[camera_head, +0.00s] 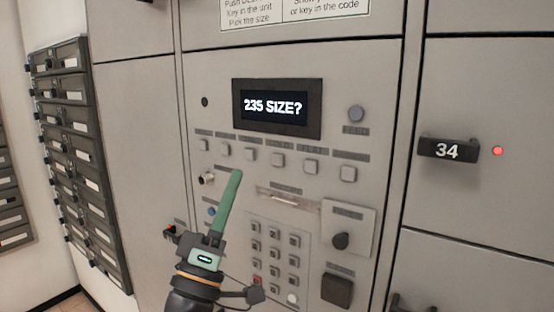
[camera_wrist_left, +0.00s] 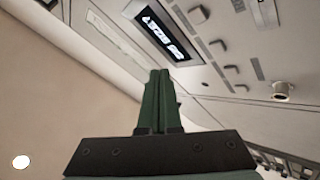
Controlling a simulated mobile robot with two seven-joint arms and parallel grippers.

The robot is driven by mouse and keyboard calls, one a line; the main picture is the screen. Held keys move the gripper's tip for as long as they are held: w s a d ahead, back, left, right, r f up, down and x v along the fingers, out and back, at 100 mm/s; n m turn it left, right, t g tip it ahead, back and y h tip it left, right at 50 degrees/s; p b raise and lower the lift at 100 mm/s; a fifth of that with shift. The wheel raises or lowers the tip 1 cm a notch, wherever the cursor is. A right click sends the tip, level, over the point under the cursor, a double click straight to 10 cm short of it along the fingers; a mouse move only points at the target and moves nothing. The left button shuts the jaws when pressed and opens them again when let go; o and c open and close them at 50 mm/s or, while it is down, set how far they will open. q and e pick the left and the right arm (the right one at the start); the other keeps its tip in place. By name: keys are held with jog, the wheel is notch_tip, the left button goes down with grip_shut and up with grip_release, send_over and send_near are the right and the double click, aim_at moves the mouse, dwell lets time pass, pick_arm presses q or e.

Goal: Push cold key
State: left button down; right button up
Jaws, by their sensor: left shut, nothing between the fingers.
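A row of small square keys (camera_head: 279,159) runs below the display (camera_head: 281,106), which reads "235 SIZE?". Each key has a dark label strip above it, too small to read, so I cannot tell which one is the cold key. My left gripper (camera_head: 236,173) is shut and empty, its green fingers pointing up at the panel, with the tips just below the third key from the left (camera_head: 250,154). I cannot tell whether it touches the panel. In the left wrist view the shut fingers (camera_wrist_left: 160,75) point toward the panel, with the display (camera_wrist_left: 160,35) beyond. My right gripper is not in view.
A numeric keypad (camera_head: 273,245) sits lower on the panel, with a knob plate (camera_head: 362,222) to its right. Dark mailboxes (camera_head: 85,160) line the left wall.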

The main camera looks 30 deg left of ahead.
pick_arm(q)
jog(key=b, duration=0.2)
send_near(278, 147)
notch_tip(278, 147, up, 4)
jog(key=shift+w+a+f, duration=0.1)
jog(key=shift+w+f, duration=0.05)
jog(key=shift+w, duration=0.35)
jog(key=shift+w+a+f, duration=0.1)
jog(key=shift+w, duration=0.35)
jog(key=shift+w+r+p, duration=0.1)
jog(key=shift+w+p, duration=0.05)
jog(key=shift+p, duration=0.15)
dwell(1.1)
jog(key=shift+w, duration=0.3)
jog(key=shift+w, duration=0.35)
dwell(0.6)
jog(key=shift+s, duration=0.1)
jog(key=shift+s+p, duration=0.65)
jog(key=shift+s, duration=0.05)
